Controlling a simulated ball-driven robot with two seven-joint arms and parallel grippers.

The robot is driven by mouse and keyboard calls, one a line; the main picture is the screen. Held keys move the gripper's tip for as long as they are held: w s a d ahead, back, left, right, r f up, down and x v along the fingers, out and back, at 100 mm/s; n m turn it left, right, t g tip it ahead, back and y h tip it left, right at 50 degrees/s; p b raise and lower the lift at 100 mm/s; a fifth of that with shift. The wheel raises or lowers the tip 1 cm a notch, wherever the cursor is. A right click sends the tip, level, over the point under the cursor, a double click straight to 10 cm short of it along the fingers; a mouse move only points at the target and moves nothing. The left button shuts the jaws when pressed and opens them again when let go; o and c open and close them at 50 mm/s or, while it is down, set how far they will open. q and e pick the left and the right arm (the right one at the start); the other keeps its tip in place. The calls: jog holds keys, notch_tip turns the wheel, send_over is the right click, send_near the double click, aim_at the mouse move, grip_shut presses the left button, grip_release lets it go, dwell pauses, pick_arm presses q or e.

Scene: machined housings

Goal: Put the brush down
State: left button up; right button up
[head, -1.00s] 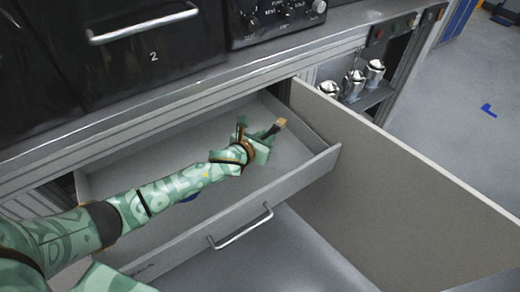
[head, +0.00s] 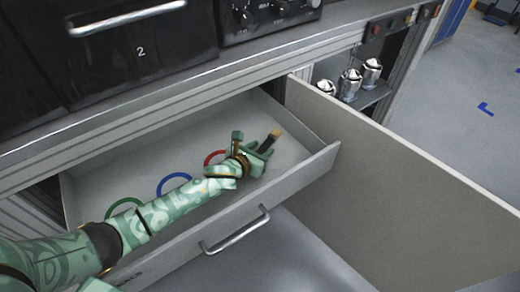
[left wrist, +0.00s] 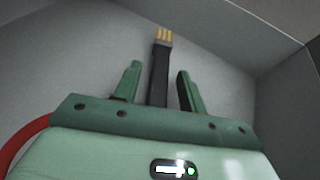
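The brush (head: 274,136) has a dark handle and pale tan bristles. It is in the open drawer (head: 285,178), toward its right end, and appears to lie on the drawer floor. In the left wrist view the brush (left wrist: 160,75) points away from me, its handle between my fingers. My left gripper (head: 252,150) is inside the drawer at the handle end. Its two green fingers (left wrist: 158,78) stand apart, with a gap on each side of the handle. The handle's near end is hidden by the gripper body. My right gripper is not in view.
Red (head: 213,156), blue (head: 163,181) and green (head: 116,204) rings lie along the drawer floor, partly behind my arm. A tall grey panel (head: 390,185) stands right of the drawer. The worktop edge (head: 150,92) runs above it. Metal housings (head: 350,84) sit on a shelf beyond.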

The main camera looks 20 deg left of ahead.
pick_arm(q)
jog(key=shift+s+a+r+p, duration=0.1)
jog(key=shift+s+r+p, duration=0.15)
jog(key=shift+r+p, duration=0.05)
jog(key=p+v, duration=0.4)
jog(key=v, duration=0.6)
jog(key=shift+r, duration=0.2)
jog(key=shift+s+a+r, duration=0.1)
jog(key=shift+s+a, duration=0.1)
jog(key=shift+s, duration=0.4)
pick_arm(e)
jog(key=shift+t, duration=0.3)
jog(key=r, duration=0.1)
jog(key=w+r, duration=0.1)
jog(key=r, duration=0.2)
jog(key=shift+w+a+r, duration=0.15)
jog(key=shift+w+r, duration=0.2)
